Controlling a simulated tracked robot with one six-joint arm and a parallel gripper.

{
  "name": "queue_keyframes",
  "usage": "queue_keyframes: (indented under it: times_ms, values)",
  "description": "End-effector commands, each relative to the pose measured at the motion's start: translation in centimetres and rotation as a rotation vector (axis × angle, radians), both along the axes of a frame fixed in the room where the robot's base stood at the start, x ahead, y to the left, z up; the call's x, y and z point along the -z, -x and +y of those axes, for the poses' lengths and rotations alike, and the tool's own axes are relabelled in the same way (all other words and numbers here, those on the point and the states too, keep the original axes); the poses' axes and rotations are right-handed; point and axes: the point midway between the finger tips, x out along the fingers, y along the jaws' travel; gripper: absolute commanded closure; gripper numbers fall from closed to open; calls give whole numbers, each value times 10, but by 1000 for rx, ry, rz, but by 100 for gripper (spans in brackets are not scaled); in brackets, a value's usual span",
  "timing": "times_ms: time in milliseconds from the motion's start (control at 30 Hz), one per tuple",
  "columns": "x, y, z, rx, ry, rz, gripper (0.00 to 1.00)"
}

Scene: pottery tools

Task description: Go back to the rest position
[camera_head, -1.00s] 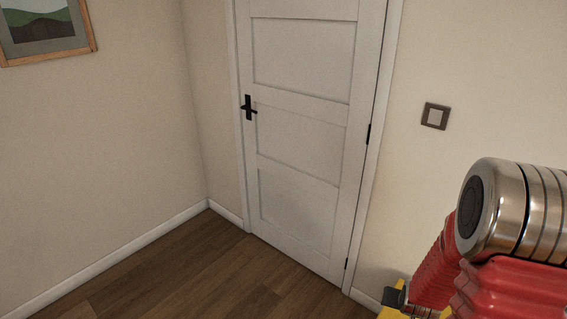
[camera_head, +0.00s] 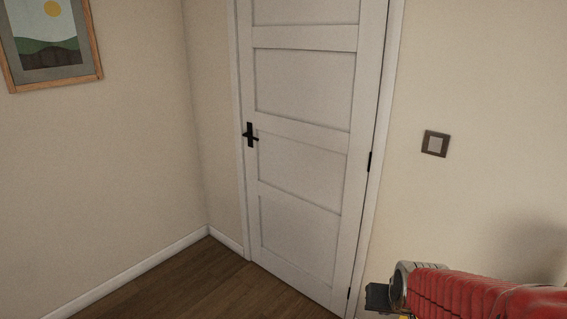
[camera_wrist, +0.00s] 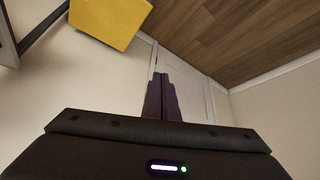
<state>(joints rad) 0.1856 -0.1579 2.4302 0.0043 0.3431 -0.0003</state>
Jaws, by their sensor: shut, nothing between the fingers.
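My gripper (camera_wrist: 161,92) shows in the wrist view with its two dark fingers together and nothing between them. Beyond the fingertips are the white door and the wall. In the head view my red arm (camera_head: 470,293) lies low at the bottom right, in front of the wall. The fingers cannot be made out there. No pottery tools show in either view.
A closed white door (camera_head: 300,150) with a black handle (camera_head: 250,134) stands ahead. A light switch (camera_head: 435,143) is on the right wall and a framed picture (camera_head: 95,75) hangs at the left. The wooden floor (camera_head: 170,285) is clear where visible.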

Motion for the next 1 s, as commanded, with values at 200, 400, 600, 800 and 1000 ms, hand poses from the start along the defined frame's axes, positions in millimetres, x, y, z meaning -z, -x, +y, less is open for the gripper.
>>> queue_keyframes:
  times_ms: [200,400,600,800,1000]
  values:
    - [-36,27,24,-46,1,2,100]
    - [-63,57,42,-85,0,10,100]
    - [-85,90,59,-124,0,17,100]
    - [-104,125,72,-164,0,24,100]
    - [-111,147,80,-186,0,33,100]
